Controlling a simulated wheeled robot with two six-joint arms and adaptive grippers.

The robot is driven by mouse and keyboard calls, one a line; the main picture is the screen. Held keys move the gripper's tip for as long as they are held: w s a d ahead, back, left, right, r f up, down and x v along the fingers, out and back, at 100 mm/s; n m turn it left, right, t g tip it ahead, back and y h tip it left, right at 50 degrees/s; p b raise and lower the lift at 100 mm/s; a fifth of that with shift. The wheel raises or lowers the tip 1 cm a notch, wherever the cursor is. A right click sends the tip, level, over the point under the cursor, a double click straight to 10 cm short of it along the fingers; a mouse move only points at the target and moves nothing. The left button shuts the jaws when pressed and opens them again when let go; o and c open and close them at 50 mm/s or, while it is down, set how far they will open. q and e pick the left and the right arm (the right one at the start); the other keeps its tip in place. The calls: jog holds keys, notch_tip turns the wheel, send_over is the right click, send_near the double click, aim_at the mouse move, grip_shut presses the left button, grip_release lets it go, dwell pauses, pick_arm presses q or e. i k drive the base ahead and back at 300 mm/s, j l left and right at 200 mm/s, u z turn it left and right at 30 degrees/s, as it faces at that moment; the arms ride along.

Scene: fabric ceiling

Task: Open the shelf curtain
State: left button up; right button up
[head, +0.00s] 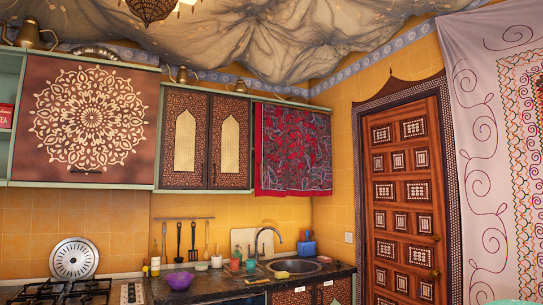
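A red patterned curtain (293,150) hangs over the wall shelf at the upper middle right, beside the brown cabinet doors. It is spread across the shelf front and hides what is behind it. Its lower edge hangs above the sink area. Neither of my grippers shows in the head view.
Below is a dark counter (205,289) with a sink (290,266), a faucet (266,238), a purple bowl (179,280) and several small items. A stove (66,292) is at left. A carved wooden door (404,200) stands at right. A mandala-patterned cabinet panel (86,115) is at upper left.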

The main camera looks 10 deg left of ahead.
aim_at(270, 120)
jog(key=i+l, duration=0.1)
jog(key=i, duration=0.6)
jog(key=i+l+u, duration=0.1)
jog(key=i, duration=0.6)
jog(key=i+j+u, duration=0.15)
jog(key=i+u, duration=0.15)
jog(key=i, duration=0.65)
jog(key=i+l+u, duration=0.1)
jog(key=i+u, duration=0.25)
jog(key=i, duration=0.6)
jog(key=i+l+u, duration=0.1)
jog(key=i+l, duration=0.2)
jog(key=i+l+u, duration=0.1)
jog(key=i+l, duration=0.15)
jog(key=l, duration=0.15)
jog(key=i+l+u, duration=0.1)
jog(key=i+l, duration=0.15)
jog(key=i+l+u, duration=0.1)
jog(key=i+l, duration=0.15)
jog(key=l, duration=0.25)
